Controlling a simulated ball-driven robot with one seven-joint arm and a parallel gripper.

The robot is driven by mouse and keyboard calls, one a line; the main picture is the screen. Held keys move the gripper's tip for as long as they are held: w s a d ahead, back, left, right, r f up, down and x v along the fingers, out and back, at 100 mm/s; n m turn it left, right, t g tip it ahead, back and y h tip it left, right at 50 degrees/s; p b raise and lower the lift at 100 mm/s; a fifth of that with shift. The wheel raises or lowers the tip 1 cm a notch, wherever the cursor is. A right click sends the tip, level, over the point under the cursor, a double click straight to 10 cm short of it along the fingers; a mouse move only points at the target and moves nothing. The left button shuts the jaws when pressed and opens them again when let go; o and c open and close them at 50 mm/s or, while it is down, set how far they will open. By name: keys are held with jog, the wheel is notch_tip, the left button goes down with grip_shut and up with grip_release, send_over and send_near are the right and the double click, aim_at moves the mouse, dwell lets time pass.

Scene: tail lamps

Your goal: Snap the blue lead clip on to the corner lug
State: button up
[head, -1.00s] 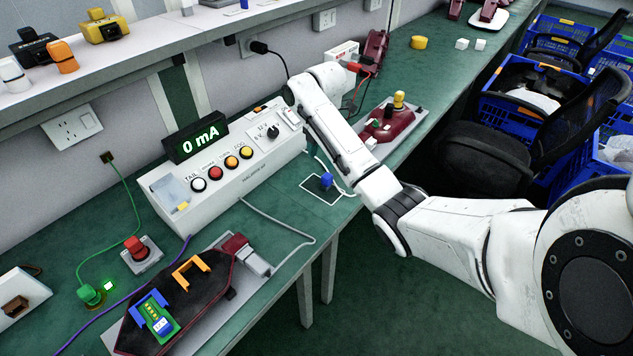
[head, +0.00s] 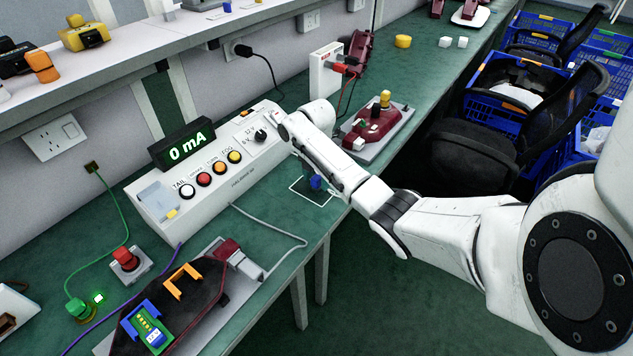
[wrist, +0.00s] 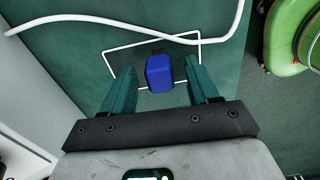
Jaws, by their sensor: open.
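The blue lead clip (head: 316,182) stands on the green bench at the outlined white rectangle, close to the bench's front edge. It also shows in the wrist view (wrist: 159,73), between the two teal fingers of my gripper (wrist: 158,67). My gripper is open, with a gap on each side of the clip. I cannot tell how far the clip sits from the fingertips in depth. I cannot make out the corner lug.
A white cable (head: 290,238) runs along the bench. A red lamp fixture (head: 376,125) stands to the right. Blue crates and a chair (head: 480,165) are beyond the bench.

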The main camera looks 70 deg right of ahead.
jog(key=shift+f, duration=0.2)
jog(key=shift+c, duration=0.4)
jog(key=c, duration=0.9)
jog(key=shift+r, duration=0.1)
jog(key=shift+c, duration=0.2)
